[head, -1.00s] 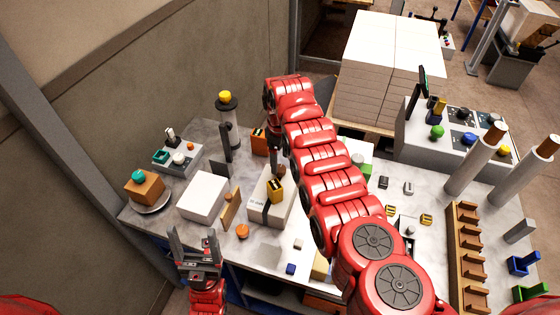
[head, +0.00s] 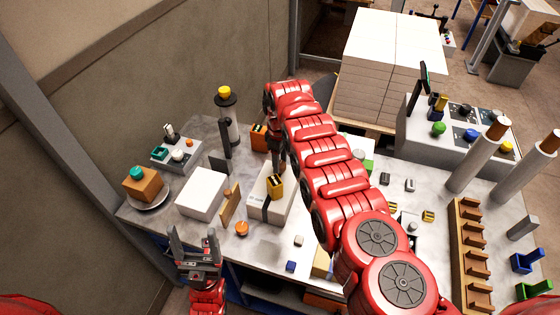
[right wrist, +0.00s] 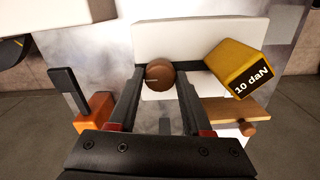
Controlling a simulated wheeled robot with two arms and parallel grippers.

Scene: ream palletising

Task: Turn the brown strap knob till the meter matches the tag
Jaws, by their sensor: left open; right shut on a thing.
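The brown knob (right wrist: 159,76) is round and sits against a white block in the right wrist view. My right gripper (right wrist: 160,84) is shut on it, one finger on each side. A yellow block (right wrist: 240,76) with a black face reading "10 daN" is to the right of the knob; it also shows in the head view (head: 275,185). In the head view it is on a white strapped ream (head: 257,199) with a small printed label, too small to read. My arm hides the knob there. My left gripper (head: 193,243) is open and empty at the table's front edge.
A white block (head: 202,193) and an upright wooden plate (head: 230,205) stand left of the ream. An orange knob (head: 241,228) is near the front edge. An orange block (right wrist: 95,114) with a dark upright is left of my right gripper. A wooden rack (head: 468,250) stands at right.

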